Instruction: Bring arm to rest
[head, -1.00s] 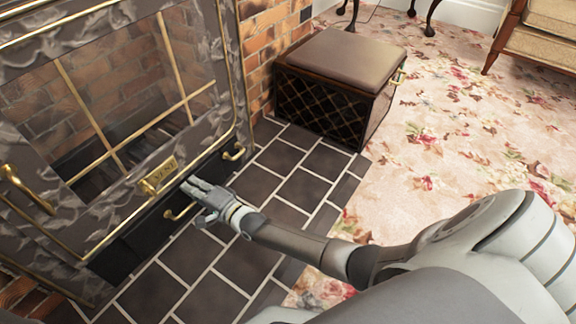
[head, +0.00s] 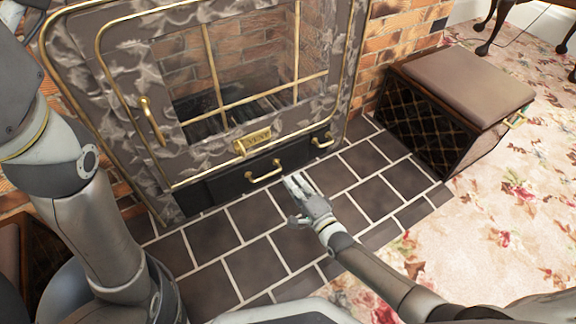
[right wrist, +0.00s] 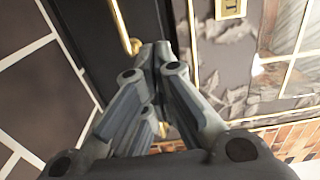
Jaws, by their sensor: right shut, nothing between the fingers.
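My right gripper (head: 299,190) is shut and empty. In the head view it hangs over the tiled hearth, just in front of the fireplace's low black drawer (head: 232,182) and close to its brass handle (head: 264,172). In the right wrist view the fingers (right wrist: 152,60) meet near the middle, with the brass handle (right wrist: 124,28) just beyond them. Touching or apart is hard to tell. My left arm rises at the left of the head view, and its gripper is out of the picture.
The fireplace's glass door (head: 240,70) with brass trim is shut. A padded-top box (head: 465,80) stands at the right. Dark hearth tiles (head: 255,215) and flowered carpet (head: 500,220) are clear. Part of a brown box (head: 45,250) shows at the lower left.

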